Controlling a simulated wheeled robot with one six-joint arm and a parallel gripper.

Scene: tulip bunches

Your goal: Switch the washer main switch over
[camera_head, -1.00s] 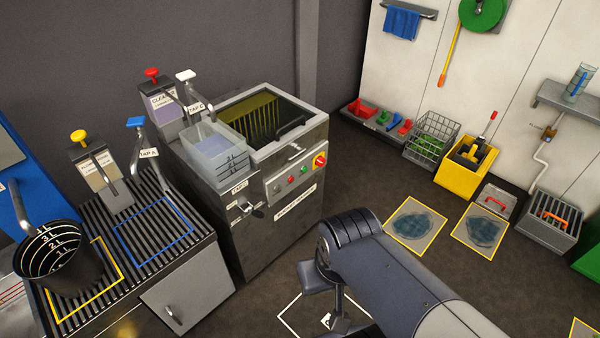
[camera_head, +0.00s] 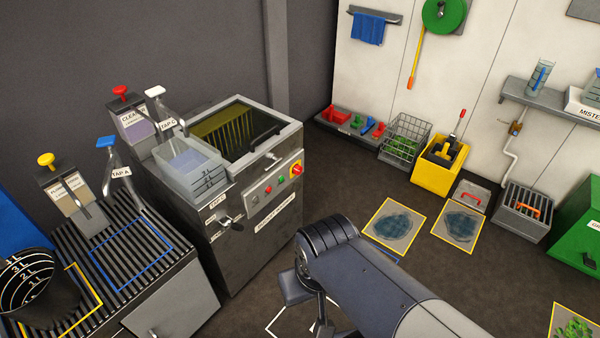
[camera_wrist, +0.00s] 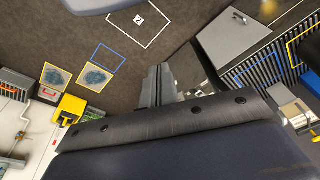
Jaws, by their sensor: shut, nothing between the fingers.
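The washer is a steel cabinet (camera_head: 262,250) with an open top, left of centre in the head view. Its main switch (camera_head: 297,169) is a red rotary knob on a yellow plate, at the right end of the front panel. Green and red buttons sit to its left. The knob's exact angle is too small to read. My gripper (camera_wrist: 158,72) shows in the wrist view with its fingers together and empty. It is apart from the switch, and I cannot make out the switch in that view. In the head view my arm is low in front of the washer and mostly hides the gripper.
A ribbed drain counter (camera_head: 150,285) with taps and a black bucket (camera_head: 35,290) stands left of the washer. A clear bin (camera_head: 187,165) sits on the washer's left edge. A yellow bucket (camera_head: 436,178) and wire basket (camera_head: 404,140) line the wall.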

